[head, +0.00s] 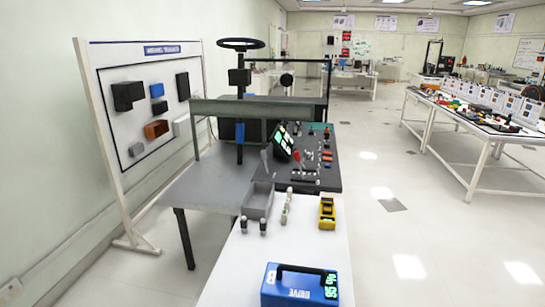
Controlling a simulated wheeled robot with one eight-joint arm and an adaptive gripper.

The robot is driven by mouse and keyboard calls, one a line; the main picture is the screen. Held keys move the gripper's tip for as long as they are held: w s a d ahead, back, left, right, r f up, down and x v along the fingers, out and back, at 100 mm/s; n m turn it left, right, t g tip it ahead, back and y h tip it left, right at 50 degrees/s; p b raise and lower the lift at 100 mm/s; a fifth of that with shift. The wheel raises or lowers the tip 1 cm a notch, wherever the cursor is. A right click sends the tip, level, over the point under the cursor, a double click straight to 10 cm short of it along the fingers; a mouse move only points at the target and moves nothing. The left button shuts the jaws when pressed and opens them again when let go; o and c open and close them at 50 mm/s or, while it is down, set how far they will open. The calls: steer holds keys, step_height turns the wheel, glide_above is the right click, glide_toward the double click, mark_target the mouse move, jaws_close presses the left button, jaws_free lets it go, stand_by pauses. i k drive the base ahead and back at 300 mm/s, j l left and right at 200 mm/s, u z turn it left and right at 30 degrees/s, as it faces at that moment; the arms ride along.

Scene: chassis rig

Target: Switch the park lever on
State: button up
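The chassis rig has a dark control panel (325,172) on its right side, with several small controls. A lever with a red top (297,157) stands on the panel, below a tilted lit screen (284,141). A grey upright lever (265,160) stands to its left. No label is readable at this size, so I cannot tell which one is the park lever or how it is set. My gripper is not in view.
A steering wheel (240,43) tops the rig's column. A display board (150,75) stands left. The floor (400,240) to the right is clear.

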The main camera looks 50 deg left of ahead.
mark_target(297, 158)
steer(key=k+j+u, duration=0.1)
steer(key=k+j, duration=0.6)
steer(key=j, duration=0.2)
steer(key=k+j, duration=0.15)
steer(key=j, duration=0.25)
steer(key=k+j, duration=0.2)
steer(key=j, duration=0.15)
steer(key=k+j, duration=0.15)
steer(key=j, duration=0.25)
steer(key=k+j, duration=0.15)
steer(key=j, duration=0.2)
steer(key=j+u, duration=0.1)
steer(key=j, duration=1.9)
